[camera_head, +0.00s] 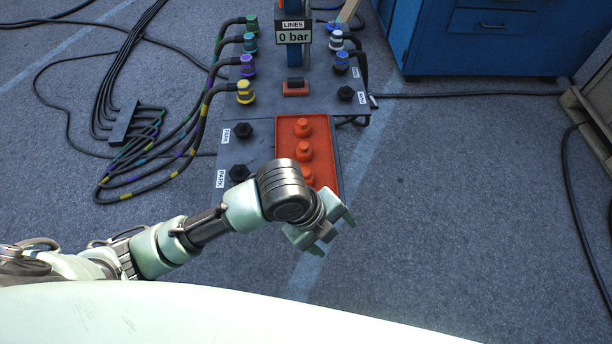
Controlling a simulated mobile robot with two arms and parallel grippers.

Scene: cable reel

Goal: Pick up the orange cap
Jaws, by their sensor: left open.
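Several orange caps stand in a row in a red-orange tray (322,134) on the grey panel. The far cap (302,127) and the middle cap (304,151) show clearly. A nearer cap (308,176) is partly hidden behind my left wrist. My left gripper (335,236) is open and empty, its fingers pointing down and to the right, just beyond the tray's near right corner. It appears apart from the caps. My right gripper is not in view.
The grey panel (262,190) carries black fittings marked PARK and coloured hose connectors, with cables looping left. A post with a "0 bar" sign (293,38) stands at the back. A blue cabinet (470,45) is at back right. The floor at right is mostly clear.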

